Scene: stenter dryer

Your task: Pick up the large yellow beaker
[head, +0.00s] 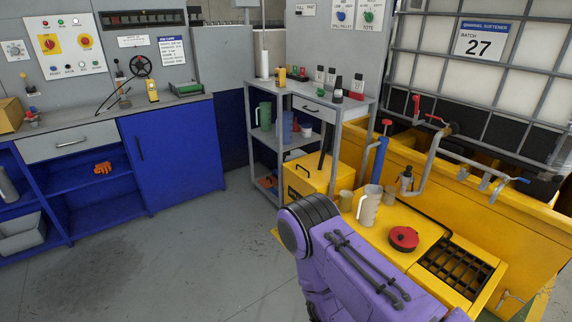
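A tall pale cream jug with a handle (369,205) stands upright on the yellow bench top (405,215), right of centre. A smaller dull yellow-tan cup (346,200) stands to its left, and another small tan cup (390,194) is just behind it to the right. No large, strongly yellow beaker stands out; the pale jug is the largest vessel on this bench, and I cannot tell its exact tint. A purple arm of mine crosses the lower middle, in front of the bench's near side. Neither of my grippers shows.
A red round lid-like item (404,238) and a black grate (455,268) lie on the bench. A grey cart (283,147) behind holds a green jug (264,115), a blue vessel (287,125) and bottles. A blue cabinet (175,145) stands left. The left floor is clear.

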